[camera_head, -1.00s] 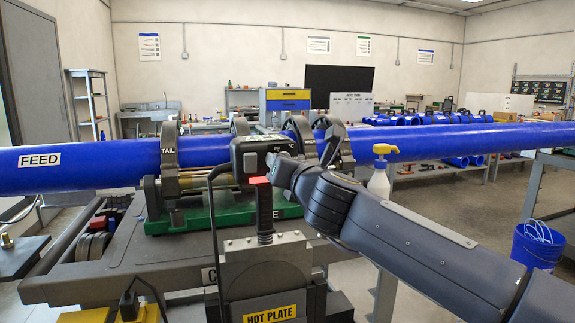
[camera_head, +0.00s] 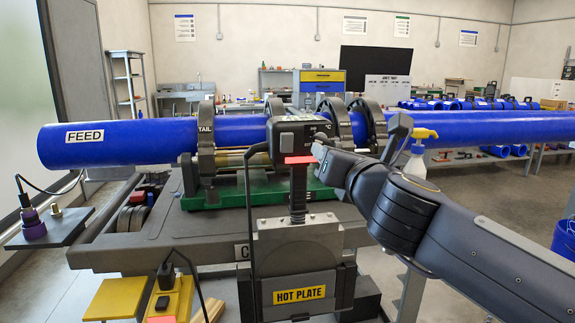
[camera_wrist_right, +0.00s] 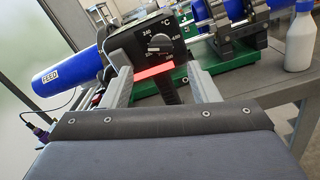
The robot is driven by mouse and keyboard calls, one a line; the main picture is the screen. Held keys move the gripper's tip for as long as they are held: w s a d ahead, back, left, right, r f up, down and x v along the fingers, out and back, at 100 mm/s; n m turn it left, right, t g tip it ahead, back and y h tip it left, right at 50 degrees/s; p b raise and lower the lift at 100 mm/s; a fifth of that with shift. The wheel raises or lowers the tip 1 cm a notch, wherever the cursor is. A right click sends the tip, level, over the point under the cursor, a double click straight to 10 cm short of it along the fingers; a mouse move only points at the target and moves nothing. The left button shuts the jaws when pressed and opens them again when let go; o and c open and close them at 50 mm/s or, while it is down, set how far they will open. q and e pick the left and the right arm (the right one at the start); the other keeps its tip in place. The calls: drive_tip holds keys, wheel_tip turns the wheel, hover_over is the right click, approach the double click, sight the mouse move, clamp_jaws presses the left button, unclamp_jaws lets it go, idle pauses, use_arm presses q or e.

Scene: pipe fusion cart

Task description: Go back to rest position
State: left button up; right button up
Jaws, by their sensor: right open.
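The hot plate unit (camera_head: 302,240) stands upright at the front of the cart, with a black control box (camera_head: 297,135) and a dark upright handle (camera_head: 298,192) below it. My right gripper (camera_head: 350,148) is just right of the control box in the head view. In the right wrist view, my right gripper (camera_wrist_right: 162,82) has its two fingers spread apart. The control box (camera_wrist_right: 150,45) with its dial and red strip (camera_wrist_right: 154,71) appears beyond and between them. Nothing is gripped. My left gripper is not in view.
A long blue pipe (camera_head: 150,141) marked FEED lies through dark clamp rings (camera_head: 206,140) behind the hot plate. A white spray bottle (camera_head: 416,165) with a yellow head stands near my right arm. A blue bucket (camera_head: 566,240) is at the right edge. Open floor lies at right.

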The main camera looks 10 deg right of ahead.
drive_tip(key=s+d+f+m+g+y, duration=0.2)
drive_tip(key=s+f+m+g, duration=0.4)
drive_tip(key=s+f+m, duration=0.95)
drive_tip(key=s+d+f+m+g+y, duration=0.1)
drive_tip(key=s+f+m+g, duration=0.5)
drive_tip(key=s+f+m, duration=0.95)
drive_tip(key=w+r+m+p, duration=0.1)
drive_tip(key=r+p, duration=0.7)
drive_tip(key=p, duration=0.2)
drive_tip(key=w+r+m+p, duration=0.2)
drive_tip(key=r+p, duration=0.7)
drive_tip(key=p, duration=0.2)
drive_tip(key=shift+w+d+m+g, duration=0.25)
drive_tip(key=shift+m+g, duration=0.05)
drive_tip(key=shift+r, duration=0.1)
